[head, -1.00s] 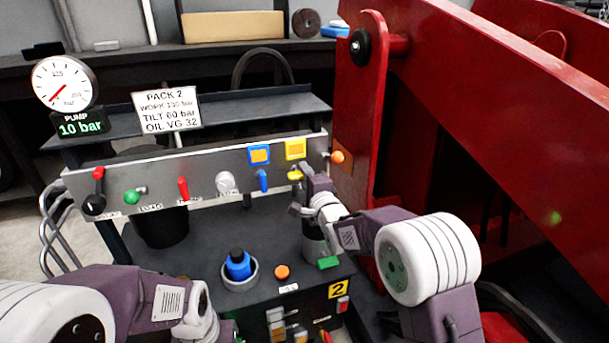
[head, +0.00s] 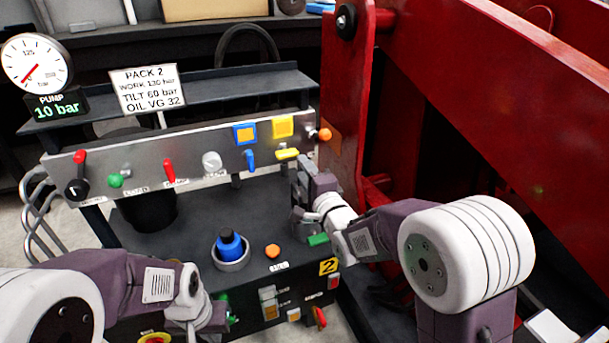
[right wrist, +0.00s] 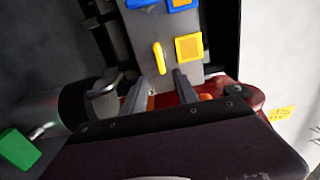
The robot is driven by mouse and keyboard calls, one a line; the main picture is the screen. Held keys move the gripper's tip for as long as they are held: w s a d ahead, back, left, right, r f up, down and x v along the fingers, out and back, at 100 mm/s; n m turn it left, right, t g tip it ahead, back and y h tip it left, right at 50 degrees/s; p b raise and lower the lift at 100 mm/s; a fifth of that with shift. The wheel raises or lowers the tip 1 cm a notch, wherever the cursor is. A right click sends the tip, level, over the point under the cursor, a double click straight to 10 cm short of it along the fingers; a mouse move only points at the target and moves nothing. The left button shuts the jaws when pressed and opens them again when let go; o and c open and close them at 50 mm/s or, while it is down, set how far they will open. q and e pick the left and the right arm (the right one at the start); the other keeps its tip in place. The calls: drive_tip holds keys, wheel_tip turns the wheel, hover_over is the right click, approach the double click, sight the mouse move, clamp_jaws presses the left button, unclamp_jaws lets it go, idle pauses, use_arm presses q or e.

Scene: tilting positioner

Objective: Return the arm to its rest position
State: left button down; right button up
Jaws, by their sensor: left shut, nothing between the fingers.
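My right gripper (head: 303,192) is in front of the right end of the grey control panel (head: 130,188), just below and apart from the yellow lever (head: 287,154). In the right wrist view its two fingers (right wrist: 162,90) stand apart with nothing between them, and the yellow lever (right wrist: 158,57) lies beyond their tips. My right arm comes in from the right. My left gripper (head: 208,318) is low in the head view by the front of the bench, shut and empty, partly hidden by its own wrist.
The panel carries a red lever (head: 169,170), a blue lever (head: 250,160) and an orange knob (head: 325,134). A blue knob (head: 230,243) and an orange button (head: 272,251) are on the bench top. A large red steel frame (head: 450,80) rises close on the right. The gauge display reads 10 bar.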

drive_tip(key=shift+s, duration=0.1)
drive_tip(key=d+r+m+h+p, duration=0.1)
drive_tip(key=d+r+h+p, duration=0.1)
drive_tip(key=d+r+p, duration=0.3)
drive_tip(key=s+d+f+n+g+h, duration=0.2)
drive_tip(key=s+d+f+g+h, duration=0.15)
drive_tip(key=s+d+f, duration=0.35)
drive_tip(key=s+d+f+n+g+p, duration=0.1)
drive_tip(key=s+f+n+g, duration=0.55)
drive_tip(key=s, duration=0.45)
drive_tip(key=s+d+f+n+g+p, duration=0.1)
drive_tip(key=s+f+n+g, duration=0.6)
drive_tip(key=s, duration=0.3)
wheel_tip(320, 180, up, 37)
drive_tip(key=t+p, duration=0.1)
drive_tip(key=p, duration=3.6)
drive_tip(key=shift+f, duration=0.2)
